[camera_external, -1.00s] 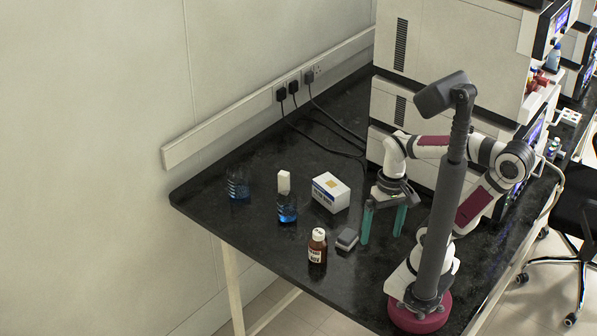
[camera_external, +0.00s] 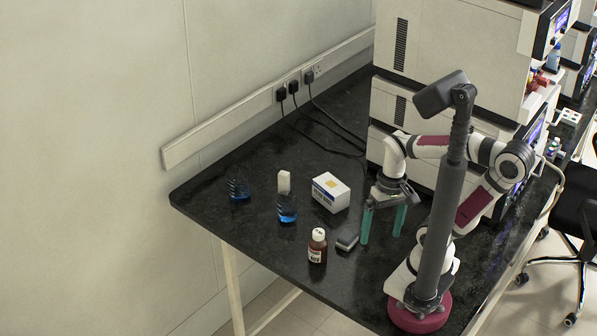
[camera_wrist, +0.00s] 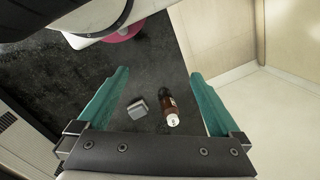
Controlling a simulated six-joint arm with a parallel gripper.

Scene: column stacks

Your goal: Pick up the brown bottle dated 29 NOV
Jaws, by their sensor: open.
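The brown bottle (camera_external: 317,247) with a white cap and a white label stands upright near the front edge of the black bench; the date on the label is too small to read. It also shows in the wrist view (camera_wrist: 170,107), between my fingers' lines of sight and nearer the right finger. My gripper (camera_external: 384,224) is open and empty, with two teal fingers pointing down, to the right of the bottle and apart from it. In the wrist view my gripper (camera_wrist: 162,85) has its fingers spread wide.
A small grey box (camera_external: 347,239) lies between the bottle and my gripper. A white carton (camera_external: 331,192), a blue-liquid flask (camera_external: 287,214) with a white block (camera_external: 284,182) by it, and another blue flask (camera_external: 238,190) stand farther left. Instruments (camera_external: 440,60) border the back right.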

